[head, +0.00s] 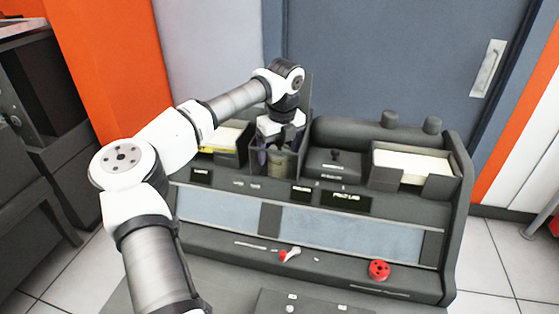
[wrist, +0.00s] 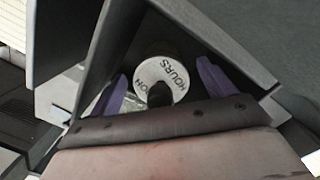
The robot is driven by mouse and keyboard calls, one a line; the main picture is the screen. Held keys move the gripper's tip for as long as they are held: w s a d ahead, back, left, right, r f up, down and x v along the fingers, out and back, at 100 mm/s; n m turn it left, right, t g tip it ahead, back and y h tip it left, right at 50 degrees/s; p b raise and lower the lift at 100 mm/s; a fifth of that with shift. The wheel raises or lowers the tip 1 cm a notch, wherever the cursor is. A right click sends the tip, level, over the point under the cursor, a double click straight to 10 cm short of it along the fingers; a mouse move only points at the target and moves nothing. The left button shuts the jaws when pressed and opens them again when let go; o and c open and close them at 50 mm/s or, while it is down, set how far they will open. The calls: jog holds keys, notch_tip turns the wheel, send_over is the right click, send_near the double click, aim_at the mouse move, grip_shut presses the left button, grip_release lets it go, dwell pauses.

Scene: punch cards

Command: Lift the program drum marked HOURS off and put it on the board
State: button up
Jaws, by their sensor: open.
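The program drum (wrist: 150,72) has a pale round top marked HOURS and a dark knob in the middle. It stands in a dark walled bay of the machine. In the head view its greenish side (head: 281,163) shows low between the bay walls. My gripper (wrist: 160,92) points down into the bay with its purple fingers apart, one on each side of the drum. The head view shows my gripper (head: 280,148) above and around the drum. I cannot tell whether the fingers touch it. I cannot make out a board for certain.
The bay's walls (wrist: 215,40) stand close around my fingers. A card tray (head: 228,137) is left of the bay, and another card tray (head: 412,165) is at the right. A dark box (head: 333,165) sits between. A red knob (head: 379,269) is on the front ledge.

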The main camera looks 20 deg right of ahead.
jog(key=c, duration=1.2)
jog(key=shift+r, duration=0.15)
jog(key=shift+c, duration=0.2)
notch_tip(320, 180, up, 34)
jog(key=p, duration=1.2)
jog(key=shift+r, duration=0.15)
dwell(0.9)
